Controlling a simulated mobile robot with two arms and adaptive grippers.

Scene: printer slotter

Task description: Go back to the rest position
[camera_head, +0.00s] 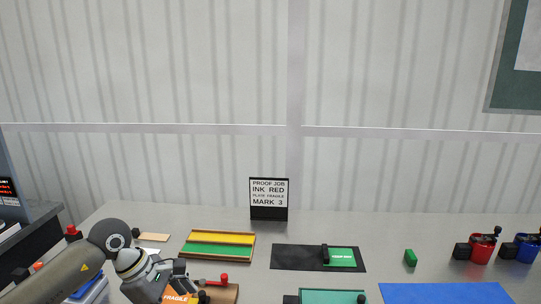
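My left arm reaches in from the lower left. Its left gripper (180,279) is low in the picture, just above or beside an orange piece marked FRAGILE (178,298). Its fingers are small and dark, and I cannot tell whether they are open or shut. A wooden board with a red knob (223,279) is just right of the gripper; part of it is hidden. My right gripper is not in view.
A tray with yellow and green strips (217,233), a black mat (290,257) with a green card (341,257), a green block (411,258), red (480,252) and blue (526,253) pots, and a blue mat (440,294) lie on the table. A sign (269,198) stands behind.

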